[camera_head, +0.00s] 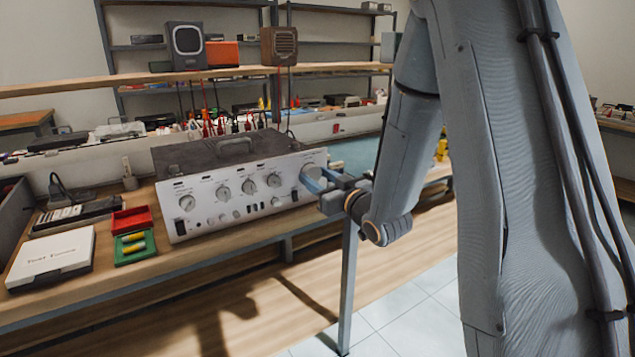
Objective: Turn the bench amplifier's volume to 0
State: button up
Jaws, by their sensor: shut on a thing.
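The bench amplifier (225,209) is a silver-fronted box with a dark top and handle, standing on the wooden bench. Its front carries several knobs with small labels too small to read. My gripper (315,183) is at the right end of the front panel, shut on the large knob (311,168) there. The fingers hide part of this knob, and its pointer setting cannot be read. I cannot tell from a label that it is the volume knob.
A red tray (131,220), a green tray (135,248) and a white case (50,257) lie left of the amplifier. Two small speakers (187,45) (279,46) stand on the shelf behind. The floor in front of the bench is clear.

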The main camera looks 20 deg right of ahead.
jog(key=n+b, duration=0.2)
jog(key=n, duration=0.3)
jog(key=shift+n+b, duration=0.35)
jog(key=shift+n, duration=0.05)
dwell(0.4)
jog(key=o, duration=1.1)
jog(key=shift+c, duration=0.2)
jog(key=v, duration=0.8)
jog(key=shift+w, duration=0.1)
